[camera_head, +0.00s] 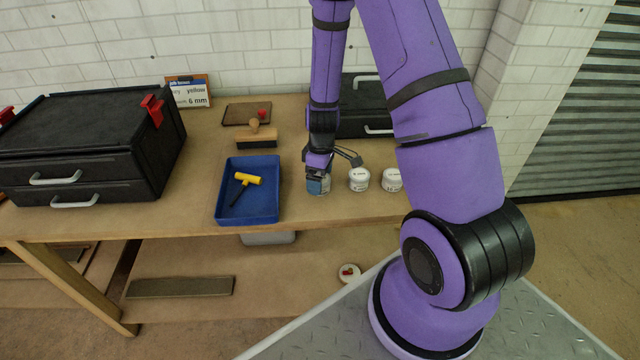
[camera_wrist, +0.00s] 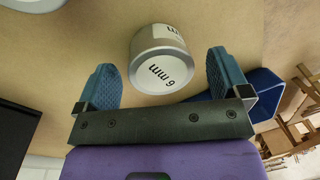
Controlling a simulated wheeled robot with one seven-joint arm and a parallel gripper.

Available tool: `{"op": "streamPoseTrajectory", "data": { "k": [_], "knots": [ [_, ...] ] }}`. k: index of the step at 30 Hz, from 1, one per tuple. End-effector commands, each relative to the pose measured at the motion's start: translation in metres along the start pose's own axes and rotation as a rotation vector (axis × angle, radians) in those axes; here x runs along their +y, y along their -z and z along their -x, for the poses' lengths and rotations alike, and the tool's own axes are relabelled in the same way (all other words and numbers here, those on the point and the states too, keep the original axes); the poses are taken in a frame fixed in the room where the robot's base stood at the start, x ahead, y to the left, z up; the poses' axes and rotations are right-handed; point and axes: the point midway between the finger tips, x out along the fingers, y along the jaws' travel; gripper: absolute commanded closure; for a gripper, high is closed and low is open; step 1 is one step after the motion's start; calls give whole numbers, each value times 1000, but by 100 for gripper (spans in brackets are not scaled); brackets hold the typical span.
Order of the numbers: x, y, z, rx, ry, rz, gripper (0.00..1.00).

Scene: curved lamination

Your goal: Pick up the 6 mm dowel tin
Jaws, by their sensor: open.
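The 6 mm dowel tin (camera_wrist: 160,70) is a small grey-white tin with "6 mm" on its lid. In the wrist view it stands between the two blue finger pads of my gripper (camera_wrist: 162,82), with a gap on each side. My gripper is open and not holding it. In the head view my gripper (camera_head: 318,181) is down over the leftmost of three tins in a row, and it partly hides that tin (camera_head: 319,191). Two other white tins, a middle one (camera_head: 359,180) and a right one (camera_head: 391,180), stand to its right.
A blue tray (camera_head: 232,214) with a yellow-handled tool (camera_head: 247,179) lies just left of the tin. Black drawer boxes stand left (camera_head: 80,150) and behind my arm (camera_head: 365,122).

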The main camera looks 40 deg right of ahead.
Motion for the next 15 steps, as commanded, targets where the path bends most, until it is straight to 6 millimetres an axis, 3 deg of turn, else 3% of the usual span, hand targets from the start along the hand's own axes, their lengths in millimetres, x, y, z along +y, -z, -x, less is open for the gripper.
{"op": "streamPoseTrajectory", "data": {
  "k": [4, 12, 15],
  "knots": [
    [0, 0, -11, -1, 1, 1, 6],
    [0, 0, -12, 0, 0, 1, 6],
    [0, 0, -12, 0, 0, 0, 29]
  ]
}}
